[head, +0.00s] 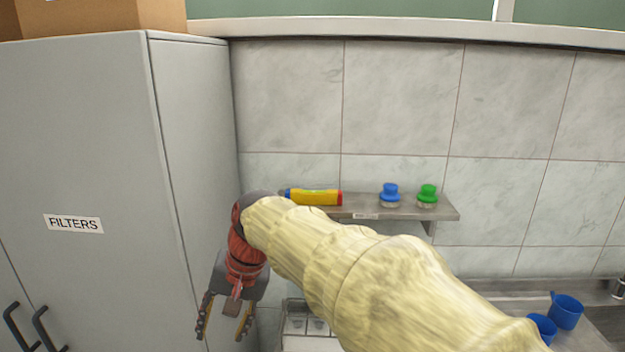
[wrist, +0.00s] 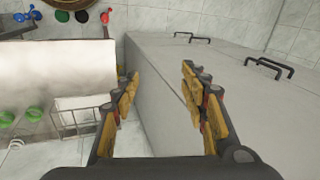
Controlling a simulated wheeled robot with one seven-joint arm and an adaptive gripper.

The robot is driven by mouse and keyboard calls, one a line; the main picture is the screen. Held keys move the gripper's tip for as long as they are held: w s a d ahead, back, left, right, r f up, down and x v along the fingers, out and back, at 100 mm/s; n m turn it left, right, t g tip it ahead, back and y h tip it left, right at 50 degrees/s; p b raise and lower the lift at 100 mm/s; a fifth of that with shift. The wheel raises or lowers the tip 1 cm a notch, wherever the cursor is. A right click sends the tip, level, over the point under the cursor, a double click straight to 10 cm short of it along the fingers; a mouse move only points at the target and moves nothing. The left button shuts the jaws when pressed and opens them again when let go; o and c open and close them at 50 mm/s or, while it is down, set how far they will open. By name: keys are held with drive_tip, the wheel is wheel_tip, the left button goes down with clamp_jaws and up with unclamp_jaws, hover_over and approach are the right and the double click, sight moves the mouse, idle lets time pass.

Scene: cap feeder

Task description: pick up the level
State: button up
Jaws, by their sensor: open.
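The level (head: 315,197) is a short yellow bar with a blue end at left and a red end at right. It lies on the left part of the wall shelf (head: 370,211) in the head view. My gripper (head: 224,330) hangs below and to the left of the shelf, pointing down, beside the grey cabinet. It is open and empty. In the wrist view my gripper (wrist: 158,92) has its fingers apart with nothing between them. I cannot make out the level in the wrist view. My arm passes in front of the shelf's lower left part in the head view.
A blue-topped (head: 389,194) and a green-topped brush or cap (head: 427,195) stand on the shelf right of the level. The grey cabinet (head: 190,150) rises close on the left. Blue cups (head: 566,312) stand on the counter at lower right. The wire rack (wrist: 78,120) is left of my gripper.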

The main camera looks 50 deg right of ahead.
drive_tip(key=w+d+r+m+y+p, duration=0.2)
drive_tip(key=w+d+r+m+p, duration=0.5)
drive_tip(key=w+d, duration=0.4)
drive_tip(key=m+t+y+p, duration=0.4)
drive_tip(key=m+t+p, duration=0.3)
drive_tip(key=m+p, duration=0.8)
approach(318, 191)
drive_tip(key=a+n+p, duration=0.1)
drive_tip(key=w+a+n+p, duration=0.1)
drive_tip(key=shift+w+n+p, duration=0.3)
drive_tip(key=shift+n, duration=0.1)
drive_tip(key=shift+s+d+f, duration=0.1)
drive_tip(key=shift+s+d, duration=0.05)
drive_tip(key=shift+d, duration=0.2)
drive_tip(key=x, duration=0.3)
drive_tip(key=shift+w+d+f, duration=0.15)
drive_tip(key=shift+w+f, duration=0.15)
drive_tip(key=shift+f, duration=0.05)
drive_tip(key=shift+w+a+f+p, duration=0.1)
drive_tip(key=shift+w+a+p, duration=0.05)
drive_tip(key=shift+a+p, duration=0.3)
drive_tip(key=p+x, duration=0.2)
drive_tip(key=x, duration=0.2)
drive_tip(key=shift+w+f, duration=0.2)
drive_tip(key=shift+w, duration=0.2)
